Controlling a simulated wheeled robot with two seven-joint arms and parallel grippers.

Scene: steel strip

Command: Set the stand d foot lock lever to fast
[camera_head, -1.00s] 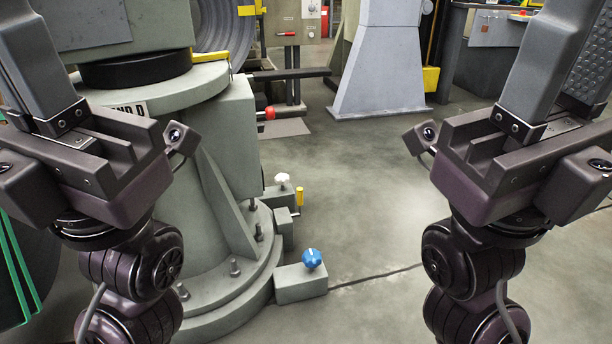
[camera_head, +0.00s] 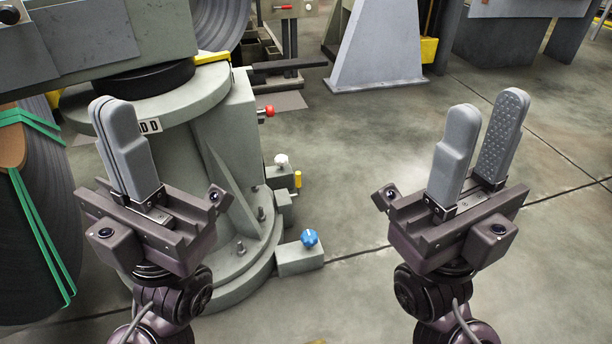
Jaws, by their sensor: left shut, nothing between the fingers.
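Stand D (camera_head: 180,105) is the grey-green pedestal at left centre, its partly hidden label (camera_head: 150,126) ending in D. At its foot are a blue knob (camera_head: 309,238) on a grey block, a white knob (camera_head: 281,159) on another block, and a small upright yellow handle (camera_head: 298,179) beside it. No mark shows which of these is the lock lever, and no fast marking is readable. My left gripper (camera_head: 113,105) is shut and empty, in front of the stand's left side. My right gripper (camera_head: 487,105) is open and empty, right of the stand over the floor.
A red knob (camera_head: 270,110) sticks out from the stand's right side. A strapped dark coil (camera_head: 35,215) stands at the far left. A grey machine base (camera_head: 378,50) and yellow box (camera_head: 429,49) are behind. The floor (camera_head: 350,180) right of the stand is clear.

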